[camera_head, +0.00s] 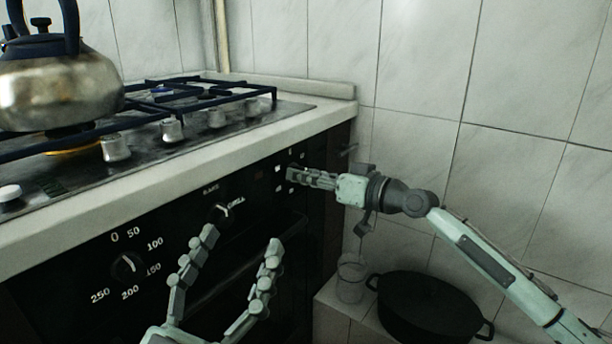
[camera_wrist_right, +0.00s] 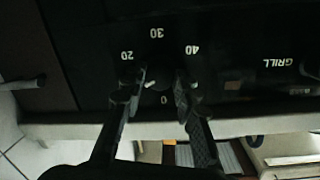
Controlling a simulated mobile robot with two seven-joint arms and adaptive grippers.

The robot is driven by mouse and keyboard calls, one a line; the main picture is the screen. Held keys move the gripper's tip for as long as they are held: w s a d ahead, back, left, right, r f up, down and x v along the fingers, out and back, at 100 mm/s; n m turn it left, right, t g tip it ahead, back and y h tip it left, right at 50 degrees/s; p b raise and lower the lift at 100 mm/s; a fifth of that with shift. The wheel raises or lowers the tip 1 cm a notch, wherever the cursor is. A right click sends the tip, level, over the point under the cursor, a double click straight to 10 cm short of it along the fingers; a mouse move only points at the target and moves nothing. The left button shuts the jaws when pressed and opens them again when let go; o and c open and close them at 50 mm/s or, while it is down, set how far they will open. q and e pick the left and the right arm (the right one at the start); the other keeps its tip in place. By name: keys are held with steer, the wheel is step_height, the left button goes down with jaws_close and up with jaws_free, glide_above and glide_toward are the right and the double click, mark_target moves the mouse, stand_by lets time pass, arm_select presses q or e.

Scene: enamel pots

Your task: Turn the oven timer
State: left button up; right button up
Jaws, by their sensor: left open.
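The oven timer is at the right end of the black oven panel. Its dial marks 20, 30, 40 and 0 show in the right wrist view, and its dark knob (camera_wrist_right: 161,76) is partly hidden between my fingers. My right gripper (camera_head: 292,175) reaches the panel from the right in the head view. In the right wrist view its two fingers (camera_wrist_right: 160,88) stand on either side of the knob; whether both press on it is unclear. My left gripper (camera_head: 242,240) is open and empty in front of the oven, below the grill knob (camera_head: 222,210).
A temperature knob (camera_head: 127,267) is at the panel's left. A metal kettle (camera_head: 58,92) stands on the gas hob (camera_head: 185,138) above. A dark pot (camera_head: 430,308) and a glass (camera_head: 350,278) stand low at the right, beneath my right arm, beside the tiled wall (camera_head: 420,60).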

steer(key=o, duration=0.4)
steer(key=shift+o, duration=0.2)
steer(key=v, duration=1.2)
steer(key=shift+s+f, duration=0.1)
